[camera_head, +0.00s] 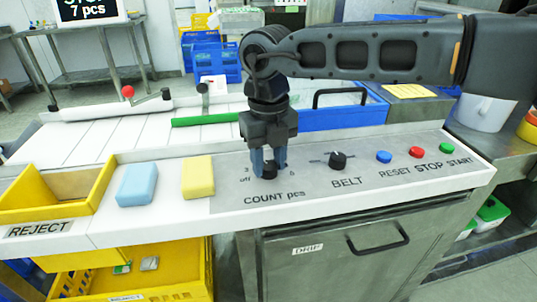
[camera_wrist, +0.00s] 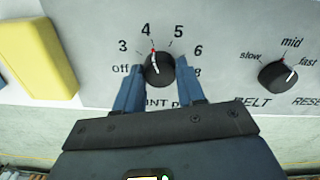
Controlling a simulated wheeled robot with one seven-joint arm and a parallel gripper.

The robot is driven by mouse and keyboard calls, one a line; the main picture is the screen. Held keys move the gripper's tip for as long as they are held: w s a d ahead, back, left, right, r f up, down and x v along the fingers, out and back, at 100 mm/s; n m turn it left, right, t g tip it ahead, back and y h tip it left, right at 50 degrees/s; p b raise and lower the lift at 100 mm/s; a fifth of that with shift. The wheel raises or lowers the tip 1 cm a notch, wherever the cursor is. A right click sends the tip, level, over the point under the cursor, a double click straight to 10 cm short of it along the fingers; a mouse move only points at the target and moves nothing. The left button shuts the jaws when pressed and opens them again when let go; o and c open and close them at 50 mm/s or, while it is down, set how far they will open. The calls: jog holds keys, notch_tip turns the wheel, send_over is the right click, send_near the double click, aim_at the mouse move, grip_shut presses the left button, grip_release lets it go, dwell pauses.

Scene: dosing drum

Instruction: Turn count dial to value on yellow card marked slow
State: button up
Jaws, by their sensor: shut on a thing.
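The count dial (camera_wrist: 159,68) is a black knob on the grey panel, ringed by off, 3, 4, 5, 6 and 8. Its white pointer with a red tip points at about 4. My gripper (camera_wrist: 158,75) is shut on the dial, one blue finger at each side; in the head view, my gripper (camera_head: 268,165) comes down on it from above. A yellow card (camera_head: 410,91) lies at the back right behind the panel; its writing is too small to read.
The belt dial (camera_head: 338,160) and the reset (camera_head: 384,157), stop (camera_head: 417,152) and start (camera_head: 446,148) buttons sit to the right. A blue block (camera_head: 137,184) and a yellow block (camera_head: 198,176) lie left. A screen (camera_head: 90,10) reads 7 pcs.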

aim_at(268, 165)
jog(key=m+p, duration=0.1)
jog(key=m, duration=0.3)
jog(key=shift+r, duration=0.15)
jog(key=shift+m+p, duration=0.85)
jog(key=shift+m, duration=1.35)
jog(key=o, duration=1)
jog(key=shift+o, duration=0.2)
jog(key=shift+r, duration=3.75)
